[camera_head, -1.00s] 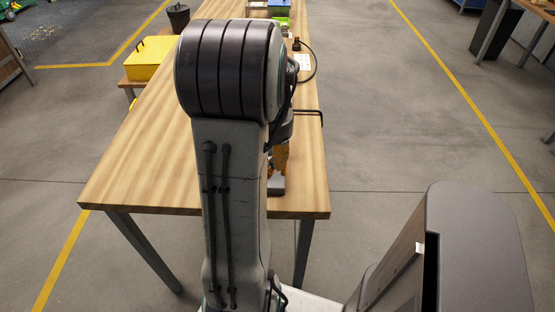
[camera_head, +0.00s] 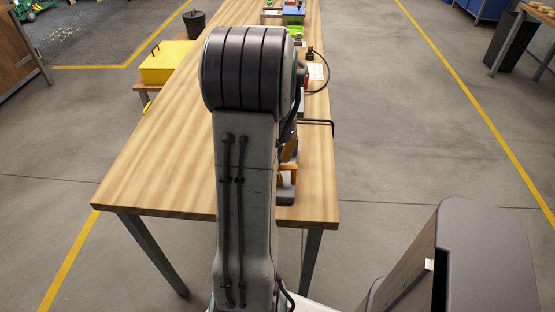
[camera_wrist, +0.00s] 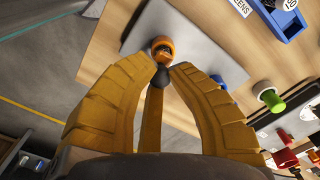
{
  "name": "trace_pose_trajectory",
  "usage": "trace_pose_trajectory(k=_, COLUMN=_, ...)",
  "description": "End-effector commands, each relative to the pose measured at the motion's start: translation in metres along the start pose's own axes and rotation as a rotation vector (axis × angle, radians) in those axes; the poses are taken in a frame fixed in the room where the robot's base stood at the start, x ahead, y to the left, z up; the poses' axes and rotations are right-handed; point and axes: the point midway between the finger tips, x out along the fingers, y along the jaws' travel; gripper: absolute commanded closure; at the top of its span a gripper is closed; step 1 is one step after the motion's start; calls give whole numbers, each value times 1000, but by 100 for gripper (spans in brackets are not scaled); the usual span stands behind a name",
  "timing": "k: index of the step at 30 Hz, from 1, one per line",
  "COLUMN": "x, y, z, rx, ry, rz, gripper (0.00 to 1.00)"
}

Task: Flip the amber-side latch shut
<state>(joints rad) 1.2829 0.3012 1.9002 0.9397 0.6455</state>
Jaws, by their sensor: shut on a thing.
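In the wrist view, the two yellow fingers of my gripper (camera_wrist: 166,72) converge on a small dark rounded knob (camera_wrist: 160,77) and are shut on it. An orange rounded part (camera_wrist: 162,47) with a dark centre sits just beyond the knob, above a grey plate (camera_wrist: 205,48) on the wooden table. I take the orange part and knob to be the amber-side latch, but the fingers cover much of it. In the head view, my arm hides most of this spot. Only some orange (camera_head: 288,172) and a grey base (camera_head: 286,194) show beside it near the table's front edge.
A green round button (camera_wrist: 272,101) and a red part (camera_wrist: 286,159) lie to the right in the wrist view. A blue bin (camera_wrist: 282,18) is at top right. In the head view, a yellow box (camera_head: 166,64) stands left of the table (camera_head: 160,160), whose left side is clear.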

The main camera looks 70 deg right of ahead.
Motion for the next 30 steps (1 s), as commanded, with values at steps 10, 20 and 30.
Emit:
trace_pose_trajectory(k=10, x=2, y=-2, z=-3, rx=109, ry=-5, rz=4, gripper=100)
trace_pose_trajectory(k=20, x=2, y=-3, z=-3, rx=124, ry=-5, rz=4, gripper=100)
trace_pose_trajectory(k=30, x=2, y=-3, z=-4, rx=123, ry=-3, rz=3, gripper=69)
